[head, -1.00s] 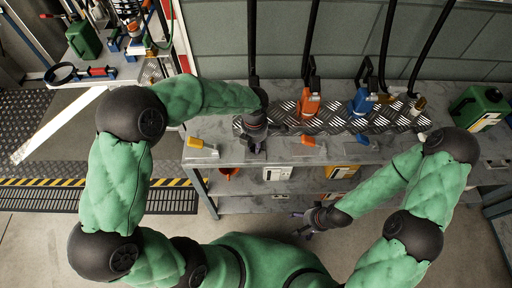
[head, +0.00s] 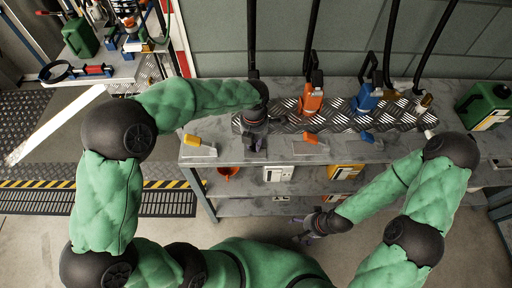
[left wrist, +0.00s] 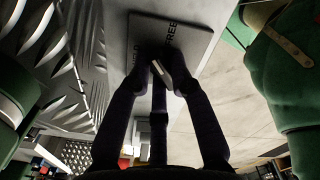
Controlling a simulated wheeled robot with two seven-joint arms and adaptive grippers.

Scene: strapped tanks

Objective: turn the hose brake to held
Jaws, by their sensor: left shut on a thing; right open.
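The hose brake is a small grey plate (left wrist: 178,30) in the left wrist view, lettered FREE, with a second word partly hidden by my fingers. My left gripper (left wrist: 160,72) is shut on its lever (left wrist: 163,70), of which only a pale bit shows between the dark fingertips. In the head view my left gripper (head: 255,145) is at the bench's front edge, and hides most of this brake. Which word the lever points to cannot be told. My right gripper (head: 303,230) is open and empty, low in front of the bench.
Similar plates carry a yellow lever (head: 191,139), an orange lever (head: 310,138) and a blue lever (head: 368,137). Behind them, an orange fitting (head: 312,97) and a blue fitting (head: 366,100) stand on the tread plate (head: 340,119). A green canister (head: 484,105) stands right.

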